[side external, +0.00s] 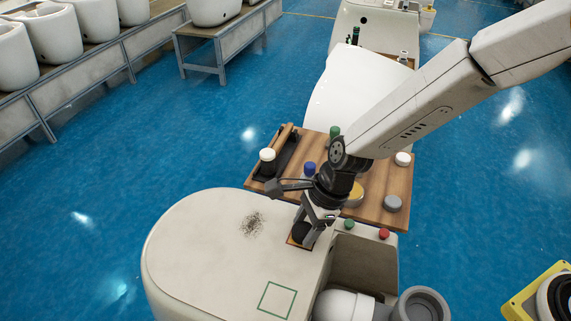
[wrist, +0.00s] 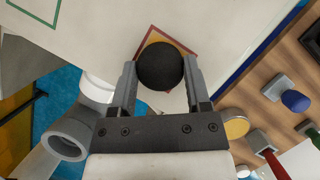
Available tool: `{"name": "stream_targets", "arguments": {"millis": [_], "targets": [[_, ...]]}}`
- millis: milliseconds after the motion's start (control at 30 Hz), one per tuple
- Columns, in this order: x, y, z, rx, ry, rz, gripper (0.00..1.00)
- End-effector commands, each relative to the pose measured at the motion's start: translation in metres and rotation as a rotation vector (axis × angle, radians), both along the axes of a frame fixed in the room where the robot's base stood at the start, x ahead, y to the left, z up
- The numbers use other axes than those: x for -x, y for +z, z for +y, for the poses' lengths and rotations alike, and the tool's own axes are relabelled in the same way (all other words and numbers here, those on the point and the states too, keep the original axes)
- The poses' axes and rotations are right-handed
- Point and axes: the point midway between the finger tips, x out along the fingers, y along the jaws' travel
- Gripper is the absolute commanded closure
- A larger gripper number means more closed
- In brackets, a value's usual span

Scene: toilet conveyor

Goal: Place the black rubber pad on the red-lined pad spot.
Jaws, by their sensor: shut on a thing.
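The black rubber pad (wrist: 160,66) is round and sits between the two fingers of my gripper (wrist: 160,80), which is shut on it. In the side view the pad (side external: 299,232) shows low at the fingertips of my gripper (side external: 306,234), at the right edge of the cream toilet body. The red-lined pad spot (wrist: 154,37) is a small tilted square; the pad covers much of it in the wrist view. In the side view only a sliver of the spot shows around the pad. I cannot tell whether the pad touches the surface.
A green-lined square (side external: 277,300) lies nearer the front of the toilet body (side external: 190,250), with a dark smudge (side external: 252,224) farther back. A wooden tray (side external: 378,213) with jars and tools stands behind. Green and red buttons (side external: 384,233) and a grey pipe (side external: 421,303) are to the right.

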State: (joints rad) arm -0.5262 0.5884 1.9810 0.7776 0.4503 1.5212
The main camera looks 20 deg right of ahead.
Motion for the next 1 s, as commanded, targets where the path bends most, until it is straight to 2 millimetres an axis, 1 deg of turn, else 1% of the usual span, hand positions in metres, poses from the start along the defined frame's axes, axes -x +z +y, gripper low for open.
{"name": "stream_targets", "arguments": {"millis": [67,100,167,200,667,867,1000], "targets": [[0.000,-0.002,0.000,0.001,-0.001,0.001,1.00],[0.000,-0.003,0.000,0.001,0.000,0.000,0.35],[0.000,-0.002,0.000,0.000,0.000,0.000,0.16],[0.000,-0.002,0.000,0.000,0.000,0.000,0.04],[0.000,0.001,0.000,-0.001,0.000,-0.001,0.03],[0.000,0.012,-0.004,-0.001,-0.001,-0.002,0.03],[0.001,0.025,-0.010,-0.001,-0.001,-0.002,0.03]]}}
